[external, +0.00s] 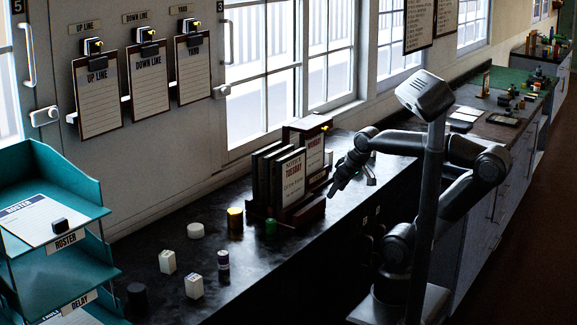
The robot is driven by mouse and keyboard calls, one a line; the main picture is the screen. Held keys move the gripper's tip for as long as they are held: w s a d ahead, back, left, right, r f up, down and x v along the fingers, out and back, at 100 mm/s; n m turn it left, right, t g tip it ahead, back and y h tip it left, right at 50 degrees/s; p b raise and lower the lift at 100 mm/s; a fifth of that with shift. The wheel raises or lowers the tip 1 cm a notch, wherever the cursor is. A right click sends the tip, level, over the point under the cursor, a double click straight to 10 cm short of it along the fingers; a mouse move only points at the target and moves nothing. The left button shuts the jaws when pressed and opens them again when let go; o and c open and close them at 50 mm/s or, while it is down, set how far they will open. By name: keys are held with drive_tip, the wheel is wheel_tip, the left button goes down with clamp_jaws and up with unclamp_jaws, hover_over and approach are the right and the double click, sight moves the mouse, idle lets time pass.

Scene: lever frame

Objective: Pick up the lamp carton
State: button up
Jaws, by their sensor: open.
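Two small white cartons stand on the dark counter (262,272): one carton (167,262) farther back and another carton (193,286) nearer the front. Their print is too small to read, so I cannot tell which is the lamp carton. My gripper (351,184) is open above the counter, to the right of the notice rack (292,212). It is well to the right of both cartons and apart from them. I see nothing between its fingers.
Near the cartons stand a white round tub (196,230), a dark-banded cylinder (223,260), a black cylinder (137,298) and a yellow-topped tin (235,222). A green item (270,226) sits by the rack. Teal trays (75,185) rise at the left.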

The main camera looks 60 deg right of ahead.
wheel_tip(320, 180, up, 16)
drive_tip(key=w+a+r+n+y, duration=0.1)
drive_tip(key=w+a+r+n, duration=0.15)
drive_tip(key=w+a, duration=0.35)
drive_tip(key=w+a+r+n, duration=0.1)
drive_tip(key=w+a+n, duration=0.2)
drive_tip(key=a, duration=0.4)
drive_tip(key=n+g+y, duration=0.3)
drive_tip(key=n+g, duration=0.3)
drive_tip(key=n, duration=0.7)
hover_over(196, 275)
drive_tip(key=d, duration=0.2)
wheel_tip(196, 275, down, 4)
drive_tip(key=f, duration=0.1)
drive_tip(key=shift+m, duration=0.25)
drive_tip(key=f, duration=1.4)
drive_tip(key=shift+w+a+f, duration=0.15)
drive_tip(key=shift+a+f, duration=0.1)
drive_tip(key=shift+a, duration=0.15)
drive_tip(key=shift+x, duration=3.1)
